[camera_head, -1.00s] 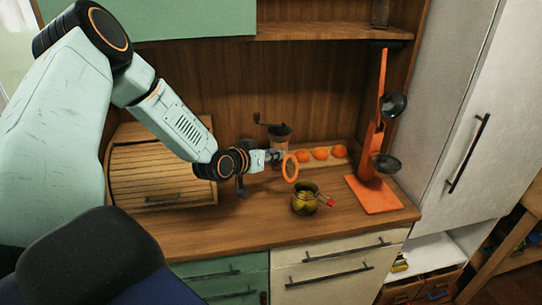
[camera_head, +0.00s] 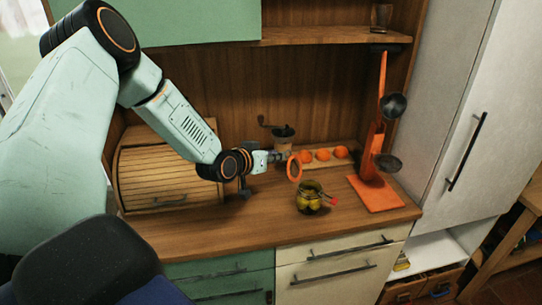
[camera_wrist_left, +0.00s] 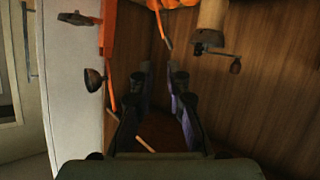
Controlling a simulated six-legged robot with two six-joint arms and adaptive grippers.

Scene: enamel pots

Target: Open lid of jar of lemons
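The glass jar of lemons (camera_head: 311,203) stands upright on the wooden counter, with yellow-green lemons inside and a red-tipped clasp at its right. Its round lid (camera_head: 294,168), edged with an orange ring, stands raised, nearly upright, at the jar's back left. My left gripper (camera_head: 283,157) is just behind and left of the lid; I cannot tell whether they touch. In the left wrist view the left gripper's fingers (camera_wrist_left: 161,82) are apart with nothing seen between them. The jar is not recognisable there. My right gripper is not in view.
A grinder (camera_head: 283,138) and several oranges (camera_head: 322,155) stand behind the jar. An orange stand (camera_head: 376,194) with dark pans is at right. A slatted bread box (camera_head: 165,175) is at left. The counter's front (camera_head: 240,225) is clear.

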